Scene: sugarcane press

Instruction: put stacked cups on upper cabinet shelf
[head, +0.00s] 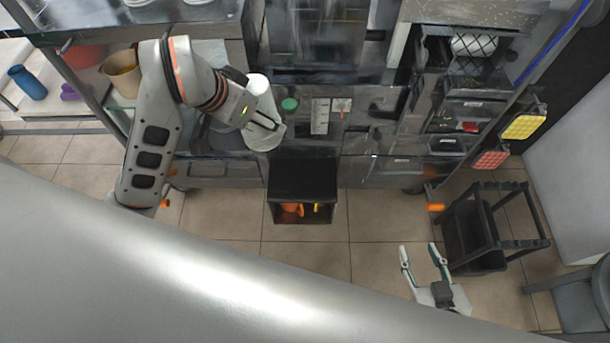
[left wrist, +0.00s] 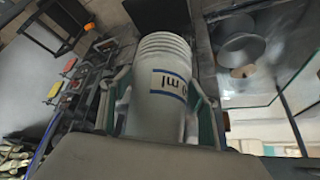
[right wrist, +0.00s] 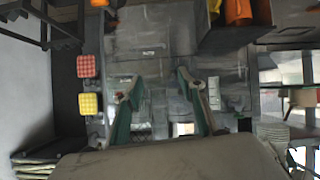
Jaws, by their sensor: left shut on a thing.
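A stack of white cups (head: 261,136) is held in my left gripper (head: 264,122), in front of the steel counter. In the left wrist view the stack (left wrist: 160,84) sits between the two fingers, with several nested rims and a blue-framed "ml" label; the fingers press on its sides. A metal shelf (head: 105,36) with white dishes is at the upper left of the head view; I cannot tell if it is the cabinet shelf meant. My right gripper (head: 424,262) is open and empty over the floor at lower right; its spread fingers also show in the right wrist view (right wrist: 162,100).
A black box (head: 303,180) with orange and yellow things stands on the floor at the counter front. A black cart (head: 480,230) is at the right. A beige container (head: 121,72) and a blue bottle (head: 27,82) are at the left. The tiled floor between is clear.

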